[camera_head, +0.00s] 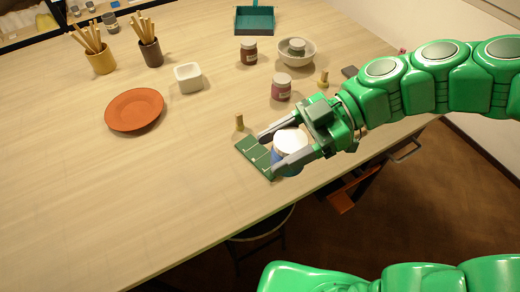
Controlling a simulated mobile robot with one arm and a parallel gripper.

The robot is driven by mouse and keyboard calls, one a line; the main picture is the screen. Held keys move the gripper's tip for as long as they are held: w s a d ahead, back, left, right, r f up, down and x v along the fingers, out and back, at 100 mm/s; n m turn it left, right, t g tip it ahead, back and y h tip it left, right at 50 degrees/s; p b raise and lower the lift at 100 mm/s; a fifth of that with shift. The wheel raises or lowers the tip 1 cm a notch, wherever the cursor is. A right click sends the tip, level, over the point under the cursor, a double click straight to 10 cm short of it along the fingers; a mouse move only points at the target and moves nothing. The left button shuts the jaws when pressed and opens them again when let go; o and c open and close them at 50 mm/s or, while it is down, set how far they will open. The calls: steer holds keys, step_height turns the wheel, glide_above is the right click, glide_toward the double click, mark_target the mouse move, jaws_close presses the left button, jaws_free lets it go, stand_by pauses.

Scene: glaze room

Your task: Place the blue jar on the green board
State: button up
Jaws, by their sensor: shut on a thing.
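The blue jar (288,164) has a white lid and a blue body, mostly hidden behind the fingers. My gripper (275,151) reaches in from the right and is shut on the jar, one finger on each side of it. The green board (247,146) is a small flat rectangle with pale lines near the table's front edge. The jar is at the board's right end and overlaps it in the view. I cannot tell whether the jar's base touches the board or hangs just above it.
A small tan peg (239,123) stands just behind the board. A pink jar (281,87), a brown jar (249,53) and a white bowl (296,53) stand farther back. An orange plate (135,110) and a white square cup (188,78) are left. The front left table is clear.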

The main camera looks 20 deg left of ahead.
mark_target(272, 163)
step_height(272, 163, down, 4)
steer(key=shift+r, duration=0.25)
steer(key=shift+w+a+f, duration=1.4)
steer(key=shift+w+f, duration=0.25)
steer(key=shift+w, duration=0.2)
steer(key=shift+w+a+f, duration=1.35)
steer(key=shift+w+f, duration=0.35)
steer(key=shift+w, duration=0.15)
steer(key=shift+w+a+f, duration=1.4)
steer(key=shift+w+f, duration=0.25)
steer(key=shift+w, duration=0.2)
steer(key=shift+f, duration=1.55)
steer(key=o, duration=1.4)
steer(key=shift+c, duration=0.2)
steer(key=v, duration=1.2)
